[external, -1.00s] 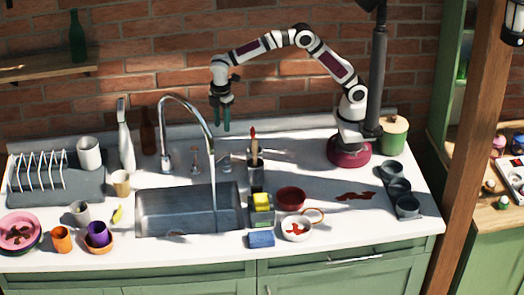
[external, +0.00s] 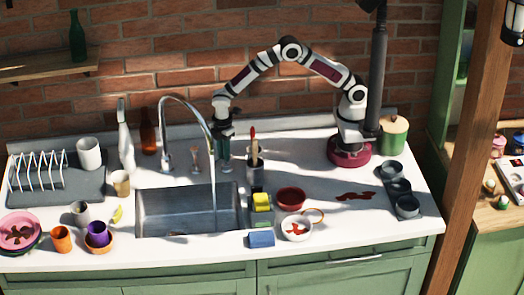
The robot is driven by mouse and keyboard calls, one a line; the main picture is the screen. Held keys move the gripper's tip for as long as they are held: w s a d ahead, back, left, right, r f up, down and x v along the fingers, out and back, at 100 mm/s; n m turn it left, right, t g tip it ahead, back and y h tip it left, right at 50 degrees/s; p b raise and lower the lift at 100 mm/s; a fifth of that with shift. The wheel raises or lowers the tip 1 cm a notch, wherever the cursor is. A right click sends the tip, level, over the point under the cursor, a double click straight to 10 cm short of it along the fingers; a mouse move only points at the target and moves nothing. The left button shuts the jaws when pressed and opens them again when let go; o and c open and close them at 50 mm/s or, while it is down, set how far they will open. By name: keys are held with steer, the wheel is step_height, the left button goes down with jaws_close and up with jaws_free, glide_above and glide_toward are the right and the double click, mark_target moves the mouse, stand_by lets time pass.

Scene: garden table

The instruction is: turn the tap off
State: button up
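The tap (external: 188,101) is a tall chrome gooseneck behind the sink. A thin pale stream (external: 214,190) falls from its spout into the steel sink (external: 165,210). Small tap fittings (external: 195,158) stand on the counter behind the sink, to the right of the tap's base. My gripper (external: 223,158) points down just right of the spout, low over the rightmost fitting.
A holder with a red-tipped brush (external: 254,150) stands close to the right of my gripper. A yellow sponge (external: 261,200), red bowl (external: 290,198) and white cup (external: 296,228) are in front. A brown bottle (external: 148,138) stands left of the tap.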

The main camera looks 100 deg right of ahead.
jaws_close()
steer(key=shift+m, duration=0.3)
steer(key=m, duration=0.3)
steer(key=shift+w+d+m, duration=0.1)
steer(key=shift+d+m, duration=0.1)
steer(key=shift+m, duration=0.1)
steer(key=shift+d+m, duration=0.15)
steer(key=shift+m, duration=1.55)
steer(key=shift+o, duration=1.9)
jaws_free()
